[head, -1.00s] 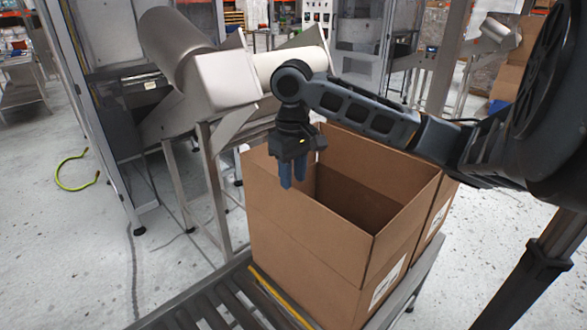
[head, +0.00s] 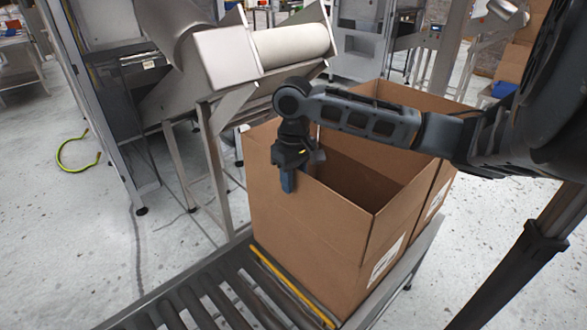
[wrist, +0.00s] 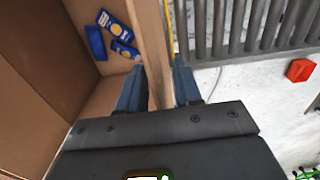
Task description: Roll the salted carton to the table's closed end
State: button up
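An open brown carton (head: 310,225) stands upright on the roller table (head: 190,300), with a white label on its right side. In the wrist view, blue-and-yellow packets (wrist: 118,36) lie inside it. My gripper (head: 290,178) is at the carton's near left wall. In the wrist view, my gripper (wrist: 160,88) has its fingers apart, one on each side of the wall (wrist: 154,45); I see no clear grip on it. In the head view the inner finger is hidden by the wall. The label is too small to read.
A second open carton (head: 438,190) stands close behind the first. A yellow strip (head: 290,287) crosses the rollers beside the near carton; bare rollers lie to its left. A steel weigher frame (head: 215,165) stands at left. A yellow-green loop (head: 63,155) lies on the floor.

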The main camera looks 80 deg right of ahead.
jog(key=shift+f, duration=0.15)
grip_shut()
dwell(1.4)
